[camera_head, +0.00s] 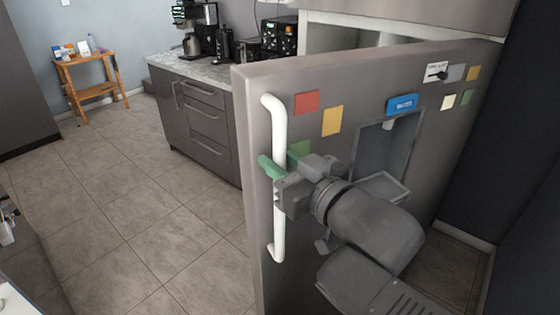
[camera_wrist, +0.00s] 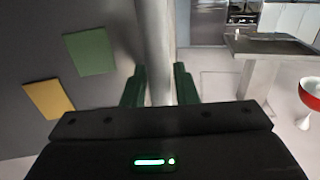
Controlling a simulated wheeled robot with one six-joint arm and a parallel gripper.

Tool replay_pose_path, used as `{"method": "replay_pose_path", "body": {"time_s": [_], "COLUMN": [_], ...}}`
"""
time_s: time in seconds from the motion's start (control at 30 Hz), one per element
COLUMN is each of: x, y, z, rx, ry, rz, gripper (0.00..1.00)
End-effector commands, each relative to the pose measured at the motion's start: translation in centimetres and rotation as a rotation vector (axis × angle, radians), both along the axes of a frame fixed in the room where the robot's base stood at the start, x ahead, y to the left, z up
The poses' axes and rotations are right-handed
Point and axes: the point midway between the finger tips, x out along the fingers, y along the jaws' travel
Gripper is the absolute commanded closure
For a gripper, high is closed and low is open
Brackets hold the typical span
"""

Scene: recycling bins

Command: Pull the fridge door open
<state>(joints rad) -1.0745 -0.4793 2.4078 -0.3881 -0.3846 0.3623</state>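The grey fridge door (camera_head: 350,90) stands ajar, with the pale fridge interior (camera_head: 335,38) showing behind its top edge. A long white vertical handle (camera_head: 279,130) runs along the door's left side; it also shows in the wrist view (camera_wrist: 157,45). My gripper (camera_head: 273,172) is at the handle's middle. In the wrist view its two green fingers (camera_wrist: 160,88) lie on either side of the handle, close against it. The fingertips' contact is partly hidden in the head view.
A grey counter (camera_head: 205,110) with coffee machines stands behind the door to the left. A small wooden table (camera_head: 88,75) is at the far left. The tiled floor (camera_head: 150,210) left of the door is clear. A dark wall (camera_head: 500,150) is close on the right.

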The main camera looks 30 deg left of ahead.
Motion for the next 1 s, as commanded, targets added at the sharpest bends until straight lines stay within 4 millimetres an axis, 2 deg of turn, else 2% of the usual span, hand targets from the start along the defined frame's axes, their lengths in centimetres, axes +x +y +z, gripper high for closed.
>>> {"method": "replay_pose_path", "body": {"time_s": [0.3, 0.5, 0.7, 1.0], "x": [0.0, 0.0, 0.0, 0.0], "y": [0.0, 0.0, 0.0, 0.0], "z": [5.1, 7.8, 9.4, 9.9], "rx": [0.002, 0.002, 0.002, 0.003], "ry": [-0.002, -0.002, -0.002, -0.002], "rz": [-0.002, -0.001, 0.0, 0.001], "gripper": [0.74, 0.74, 0.74, 0.74]}}
